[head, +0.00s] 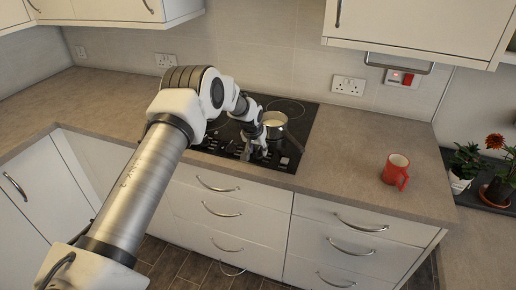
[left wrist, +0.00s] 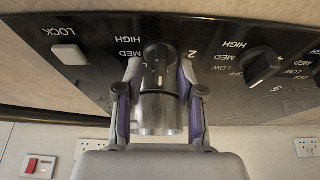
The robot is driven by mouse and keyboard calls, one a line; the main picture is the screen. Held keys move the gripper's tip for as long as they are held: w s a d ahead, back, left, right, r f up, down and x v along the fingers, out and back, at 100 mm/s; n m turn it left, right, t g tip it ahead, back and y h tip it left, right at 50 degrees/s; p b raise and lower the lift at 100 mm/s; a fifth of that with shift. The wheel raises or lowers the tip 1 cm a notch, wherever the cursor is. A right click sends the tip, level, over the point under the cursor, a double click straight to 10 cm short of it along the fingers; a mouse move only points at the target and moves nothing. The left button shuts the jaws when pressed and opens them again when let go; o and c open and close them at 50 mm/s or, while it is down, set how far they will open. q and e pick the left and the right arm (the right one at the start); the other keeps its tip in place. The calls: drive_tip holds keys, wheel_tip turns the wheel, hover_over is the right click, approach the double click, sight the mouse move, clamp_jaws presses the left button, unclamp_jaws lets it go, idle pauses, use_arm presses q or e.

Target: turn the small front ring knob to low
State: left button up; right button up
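The hob's black control panel (left wrist: 110,85) shows upside down in the left wrist view. A round black knob (left wrist: 160,54) with a pale mark sits between the fingertips of my left gripper (left wrist: 160,70). HIGH and MED are printed beside it; its LOW mark is not readable. The fingers are apart, one on each side of the knob; I cannot tell whether they touch it. In the head view my left gripper (head: 255,148) is over the front of the hob (head: 296,133), and the knob is too small to make out. My right gripper is not in view.
A second knob (left wrist: 262,65) and a pale LOCK button (left wrist: 70,54) flank this knob. A steel saucepan (head: 276,120) stands on the hob behind my gripper. A red mug (head: 396,171) stands on the worktop to the right, with potted plants beyond. The worktop between hob and mug is clear.

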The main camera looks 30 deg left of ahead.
use_arm(q)
clamp_jaws()
drive_tip(key=shift+a+f, duration=0.1)
drive_tip(key=shift+f+m+b, duration=0.15)
drive_tip(key=shift+m+b, duration=0.25)
drive_tip(key=shift+b, duration=0.35)
drive_tip(key=m+h+b, duration=0.2)
drive_tip(key=m+b, duration=0.2)
drive_tip(key=b, duration=0.3)
drive_tip(key=shift+a+f+m, duration=0.1)
drive_tip(key=shift+m, duration=0.3)
drive_tip(key=shift+r+m+h+b, duration=0.2)
drive_tip(key=shift+m+h+b, duration=0.3)
drive_tip(key=shift+m+b, duration=0.55)
drive_tip(key=shift+m, duration=0.25)
